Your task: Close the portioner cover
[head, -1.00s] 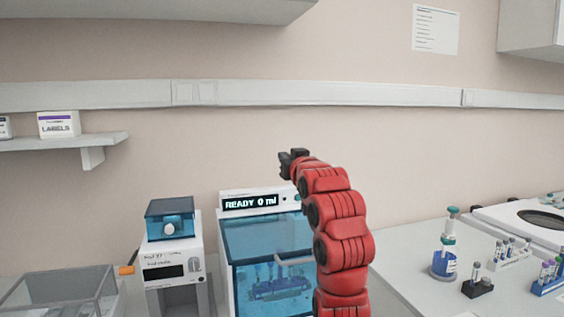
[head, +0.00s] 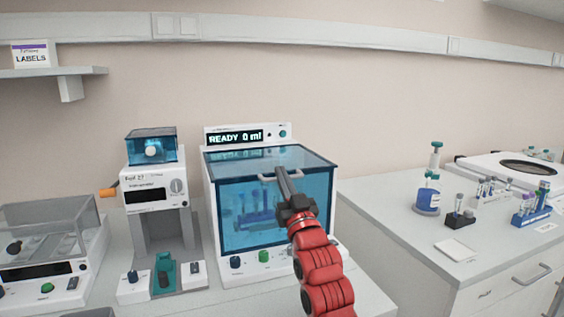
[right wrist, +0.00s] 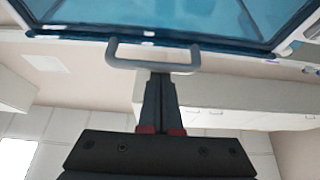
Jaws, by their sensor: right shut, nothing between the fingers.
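The portioner (head: 222,245) is the white machine whose display reads "READY 0 ml". Its see-through blue cover (head: 235,172) has a grey bar handle (head: 266,178) at the front upper edge. The cover looks down over the box, but I cannot tell whether it is fully seated. My right gripper (head: 281,170) is shut and empty, its fingertips at the handle. In the right wrist view the fingertips (right wrist: 159,76) are at the middle of the handle (right wrist: 118,62), with the blue cover (right wrist: 170,15) beyond. Whether they touch is unclear. My left gripper is out of view.
A smaller machine with a blue-topped box (head: 152,147) stands left of the portioner. A clear-lidded device (head: 45,235) is at far left. Bare bench (head: 385,205) lies between.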

